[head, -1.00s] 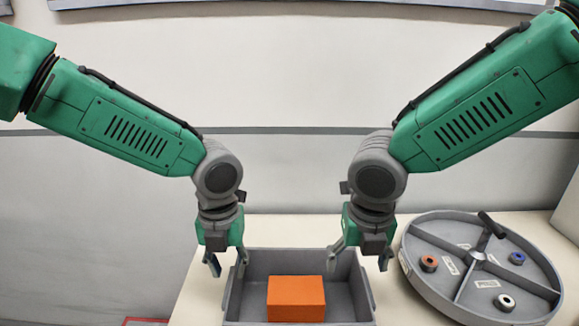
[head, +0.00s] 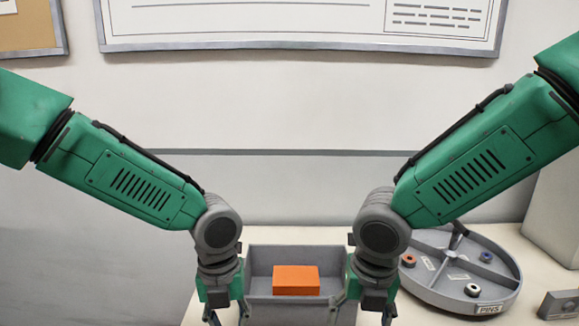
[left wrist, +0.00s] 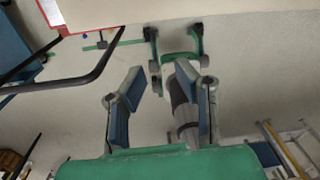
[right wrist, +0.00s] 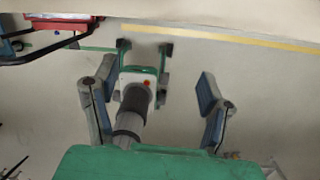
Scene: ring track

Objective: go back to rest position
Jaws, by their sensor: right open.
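My left gripper (head: 226,314) hangs downward at the left side of a grey bin (head: 262,258) in the head view. In the left wrist view its two fingers (left wrist: 160,92) are apart with nothing between them but the view of the floor. My right gripper (head: 364,310) hangs at the bin's right side. In the right wrist view its fingers (right wrist: 155,98) are spread and empty. Both arms are bent the same way, mirrored. The fingertips are partly cut off at the bottom of the head view.
An orange block (head: 296,280) lies in the bin. A round grey divided tray (head: 440,268) with a few small rings and a "PINS" label stands right of it. A small grey block (head: 560,305) sits at the far right. The wall is behind.

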